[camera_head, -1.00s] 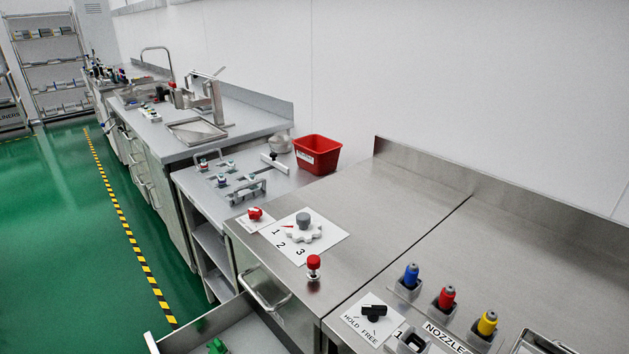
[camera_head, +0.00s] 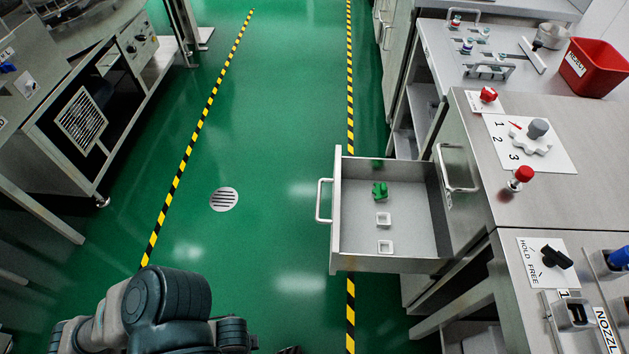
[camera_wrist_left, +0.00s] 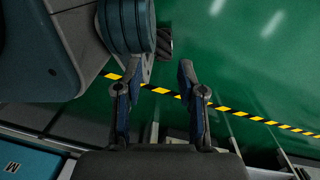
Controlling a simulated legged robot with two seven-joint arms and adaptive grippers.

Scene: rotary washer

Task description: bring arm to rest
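My left arm (camera_head: 165,310) shows at the bottom left of the head view, folded low over the green floor. Its gripper is hidden in that view. In the left wrist view my left gripper (camera_wrist_left: 160,80) has its two fingers apart, with nothing between them but floor and the yellow-black stripe. A part of my own body lies close beside the left finger. My right gripper shows in neither view.
An open drawer (camera_head: 335,210) with a green part (camera_head: 380,191) and small white holders juts out at the right. The steel bench (camera_head: 470,200) carries a numbered dial (camera_head: 538,129) and red knobs. A machine frame (camera_head: 75,130) stands left. Floor between is clear.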

